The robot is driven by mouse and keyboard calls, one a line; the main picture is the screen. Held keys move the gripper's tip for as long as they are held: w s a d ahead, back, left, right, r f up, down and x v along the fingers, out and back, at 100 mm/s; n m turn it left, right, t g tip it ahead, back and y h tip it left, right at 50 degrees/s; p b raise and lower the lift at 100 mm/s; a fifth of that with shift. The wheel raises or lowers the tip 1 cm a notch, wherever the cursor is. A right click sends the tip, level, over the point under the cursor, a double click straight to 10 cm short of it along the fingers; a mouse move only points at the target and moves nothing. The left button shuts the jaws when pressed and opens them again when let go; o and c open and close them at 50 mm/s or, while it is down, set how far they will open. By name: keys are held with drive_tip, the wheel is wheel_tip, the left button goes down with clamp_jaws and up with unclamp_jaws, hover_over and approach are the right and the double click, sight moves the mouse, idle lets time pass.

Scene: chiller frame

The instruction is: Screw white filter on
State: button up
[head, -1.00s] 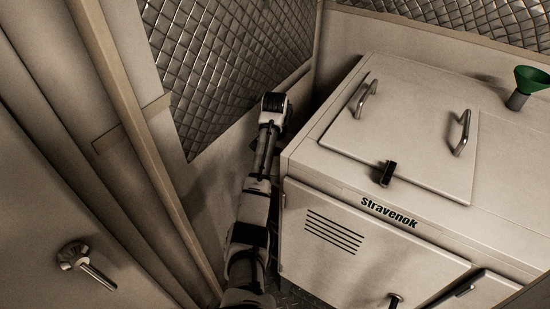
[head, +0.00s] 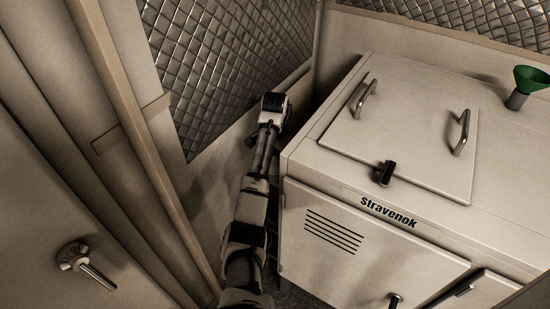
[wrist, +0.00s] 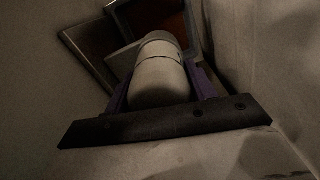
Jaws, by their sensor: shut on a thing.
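In the wrist view the white filter (wrist: 158,78) is a pale cylinder with a ring groove near its far end. My gripper (wrist: 160,92) is shut on it, with a purple finger on each side of the filter. The far end of the filter points toward a dark framed opening with a reddish-brown panel (wrist: 155,17). I cannot tell whether the filter touches anything there. In the head view my arm reaches down beside the left side of the white cabinet, and the gripper and filter are hidden.
The white cabinet (head: 330,225) marked "Stravenok" stands right of my arm, with a handled lid (head: 405,120) and a green funnel (head: 531,79) on top. A quilted metal wall (head: 230,60) is behind the arm. A door handle (head: 85,263) is at lower left. The gap around the arm is narrow.

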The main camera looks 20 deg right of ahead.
drive_tip(key=shift+w+a+r+m, duration=0.1)
drive_tip(key=shift+m, duration=0.6)
drive_tip(key=o, duration=0.7)
drive_tip(key=shift+m, duration=0.4)
drive_tip(key=o, duration=0.5)
wheel_tip(320, 180, up, 2)
wheel_tip(320, 180, up, 12)
